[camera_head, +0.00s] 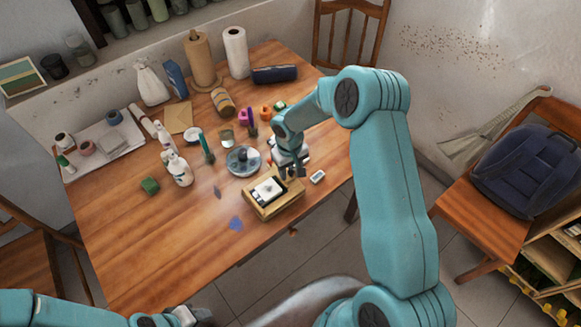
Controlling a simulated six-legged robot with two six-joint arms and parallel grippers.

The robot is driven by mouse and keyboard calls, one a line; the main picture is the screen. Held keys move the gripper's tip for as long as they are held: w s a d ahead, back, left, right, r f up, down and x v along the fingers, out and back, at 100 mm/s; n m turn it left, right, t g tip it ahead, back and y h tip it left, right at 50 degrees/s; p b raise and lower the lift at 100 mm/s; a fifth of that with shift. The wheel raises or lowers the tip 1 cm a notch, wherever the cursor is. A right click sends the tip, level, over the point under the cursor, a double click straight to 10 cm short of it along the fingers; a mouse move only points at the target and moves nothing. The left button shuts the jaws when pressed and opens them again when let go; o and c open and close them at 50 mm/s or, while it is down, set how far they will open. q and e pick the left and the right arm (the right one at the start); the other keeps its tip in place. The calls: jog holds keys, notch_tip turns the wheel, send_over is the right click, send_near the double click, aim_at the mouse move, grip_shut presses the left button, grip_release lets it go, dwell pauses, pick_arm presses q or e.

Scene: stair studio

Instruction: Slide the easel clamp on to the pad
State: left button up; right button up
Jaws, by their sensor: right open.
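A small wooden easel box (262,211) stands near the front edge of the table, with a white pad (268,190) lying on it. A small dark part shows on the pad; I cannot tell whether it is the clamp. My right gripper (291,174) is open, pointing down just above the box's back right side. The gripper and wrist hide part of what lies behind them. My left arm enters at the bottom left, and only part of its gripper end (187,316) shows at the frame's lower edge, away from the easel.
A round glass dish (243,161) stands just behind the easel. A small white block (318,176) lies to its right. Bottles (178,170), paper rolls (236,52) and a tray (100,150) stand farther back and left. The table's front left is mostly clear. A chair with a backpack (530,168) stands right.

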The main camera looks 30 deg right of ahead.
grip_shut()
jog(key=shift+a+f+b, duration=0.3)
jog(key=shift+a+b, duration=0.1)
jog(key=shift+b, duration=0.5)
jog(key=shift+a+b, duration=0.3)
jog(key=shift+b, duration=0.1)
jog(key=shift+a+r, duration=0.2)
jog(key=shift+r, duration=0.05)
jog(key=shift+c, duration=0.9)
grip_release()
jog(key=shift+o, duration=0.9)
jog(key=shift+a, duration=0.15)
